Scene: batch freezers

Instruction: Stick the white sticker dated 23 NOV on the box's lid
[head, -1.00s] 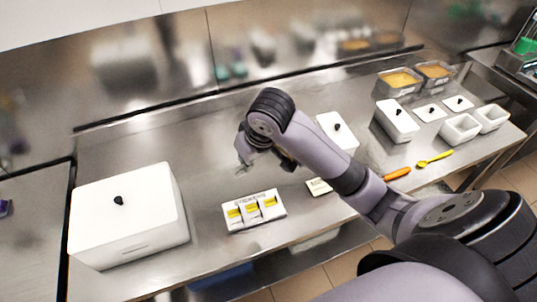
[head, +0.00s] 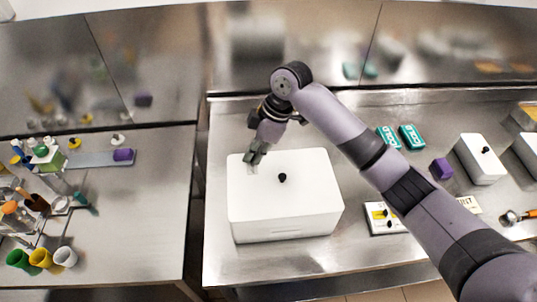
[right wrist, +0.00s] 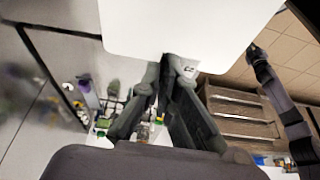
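The large white box (head: 285,222) stands on the steel counter with its white lid (head: 300,200) on and a black knob (head: 283,178) in the lid's middle. My right gripper (head: 254,160) points down at the lid's back left part. In the right wrist view its fingertips (right wrist: 176,68) are close together on a small white sticker (right wrist: 187,68) with dark print, too small to read. The lid's white surface (right wrist: 185,25) is right beside the fingertips. I cannot tell whether the sticker touches it.
Yellow-and-white label cards (head: 380,216) lie right of the box, partly behind my arm. Teal packs (head: 411,137), a purple block (head: 441,169) and a smaller white box (head: 482,160) are further right. A separate left counter holds cups (head: 40,257) and bottles.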

